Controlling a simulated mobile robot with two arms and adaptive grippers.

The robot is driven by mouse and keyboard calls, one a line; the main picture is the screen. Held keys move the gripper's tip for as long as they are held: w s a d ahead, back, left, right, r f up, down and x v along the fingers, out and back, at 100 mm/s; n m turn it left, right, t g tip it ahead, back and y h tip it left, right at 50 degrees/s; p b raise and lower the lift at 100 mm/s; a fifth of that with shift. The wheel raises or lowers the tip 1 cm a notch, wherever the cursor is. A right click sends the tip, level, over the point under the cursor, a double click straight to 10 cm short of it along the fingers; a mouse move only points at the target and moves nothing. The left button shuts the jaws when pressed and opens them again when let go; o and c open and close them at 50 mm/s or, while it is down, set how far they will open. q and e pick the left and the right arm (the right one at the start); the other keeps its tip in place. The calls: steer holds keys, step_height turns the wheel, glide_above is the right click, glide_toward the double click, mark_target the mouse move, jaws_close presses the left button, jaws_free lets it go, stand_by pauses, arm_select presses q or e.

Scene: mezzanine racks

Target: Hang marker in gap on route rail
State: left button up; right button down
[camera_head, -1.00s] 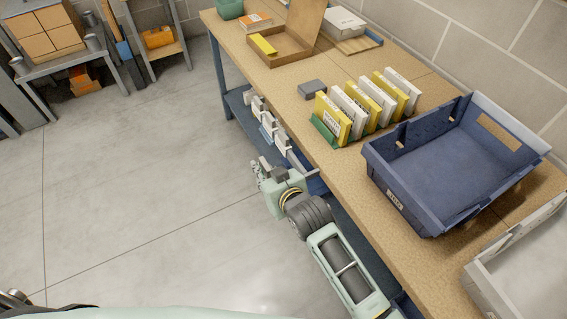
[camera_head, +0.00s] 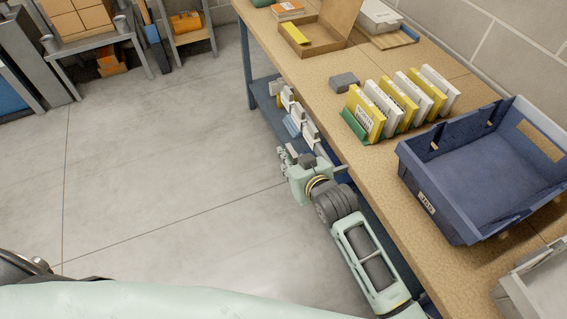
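Several small markers, mostly white, hang in a row below the bench's front edge; one white marker (camera_head: 309,131) is nearest my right gripper. A small yellow patch shows among the far ones. The rail itself is too small to make out, and I cannot tell where the gap is. My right gripper (camera_head: 287,158) is beside the near end of this row, below the bench top. Its fingers are small and partly hidden, so I cannot tell whether they are open or hold anything. My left gripper is not in view.
The wooden bench (camera_head: 330,110) carries yellow and white upright cards in a green holder (camera_head: 353,127), a grey block (camera_head: 344,81), a blue bin (camera_head: 440,205) and an open cardboard box (camera_head: 300,49). A grey bin (camera_head: 535,285) is at lower right. The floor left of the bench is clear.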

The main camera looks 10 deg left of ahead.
mark_target(326, 157)
steer(key=shift+w+d+f+b, duration=0.1)
steer(key=shift+w+d+b, duration=0.9)
steer(key=shift+d, duration=0.5)
steer(key=shift+w+d+r+b, duration=0.1)
steer(key=shift+w+d+b, duration=0.65)
steer(key=shift+w+d, duration=0.55)
steer(key=shift+w+d+f+b, duration=0.1)
steer(key=shift+w+d+b, duration=0.8)
steer(key=shift+d, duration=0.75)
steer(key=shift+w+d+f, duration=0.15)
steer(key=shift+f+b, duration=1)
steer(key=shift+f, duration=0.85)
steer(key=c, duration=1.5)
jaws_free()
